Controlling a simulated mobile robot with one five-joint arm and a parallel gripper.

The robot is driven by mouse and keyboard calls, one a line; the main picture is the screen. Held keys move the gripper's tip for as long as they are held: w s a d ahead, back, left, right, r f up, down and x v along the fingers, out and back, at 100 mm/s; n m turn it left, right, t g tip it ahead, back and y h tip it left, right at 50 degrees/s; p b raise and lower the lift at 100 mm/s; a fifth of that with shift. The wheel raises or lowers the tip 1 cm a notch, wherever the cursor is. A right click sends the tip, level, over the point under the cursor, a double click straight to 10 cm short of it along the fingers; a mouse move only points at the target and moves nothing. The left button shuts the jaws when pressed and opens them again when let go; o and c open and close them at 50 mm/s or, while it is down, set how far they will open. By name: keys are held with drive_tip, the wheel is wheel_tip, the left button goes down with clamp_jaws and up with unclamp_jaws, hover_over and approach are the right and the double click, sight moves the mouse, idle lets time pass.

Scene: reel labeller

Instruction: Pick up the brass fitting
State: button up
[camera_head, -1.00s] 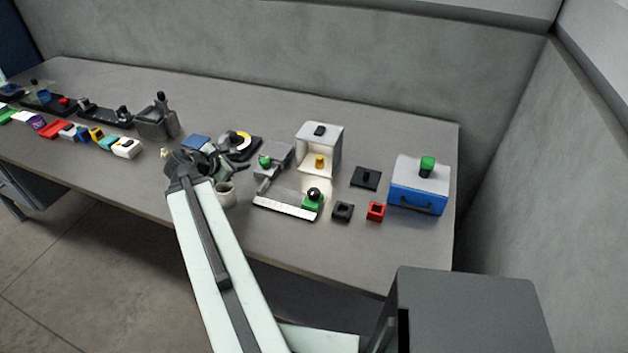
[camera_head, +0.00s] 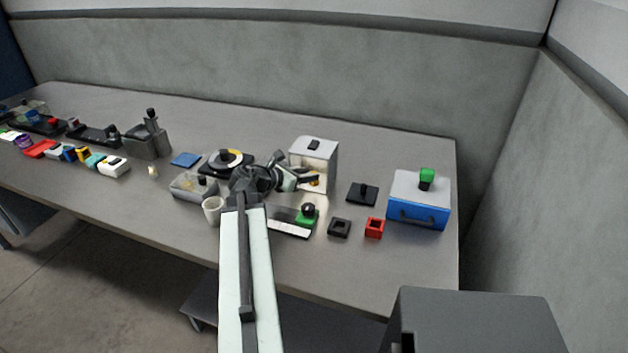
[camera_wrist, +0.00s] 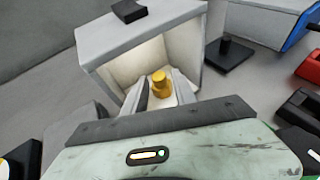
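The brass fitting (camera_wrist: 160,84) is a yellow-gold stepped piece standing inside an open-fronted white box (camera_wrist: 105,60). In the head view, the box (camera_head: 327,160) stands right of the table's middle, and the fitting (camera_head: 314,182) is partly hidden by my gripper. My gripper (camera_head: 300,178) points at the box's open front. In the wrist view, my gripper (camera_wrist: 161,92) is open, with one finger to each side of the fitting as seen from the wrist. Gaps show between fingers and fitting. The fitting's base is partly hidden, and I cannot tell how deep the fingers reach around it.
A black square base with a post (camera_head: 362,194) and a blue case (camera_head: 418,201) stand right of the box. A black block (camera_head: 339,228) and a red block (camera_head: 374,228) lie in front. A white mug (camera_head: 213,209) stands left of my arm. The table's back strip is clear.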

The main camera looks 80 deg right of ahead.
drive_tip(key=x, duration=0.2)
drive_tip(key=shift+s+d+f+b, duration=0.15)
drive_tip(key=shift+f+b, duration=0.05)
drive_tip(key=shift+b, duration=0.1)
drive_tip(key=shift+r, duration=0.1)
clamp_jaws()
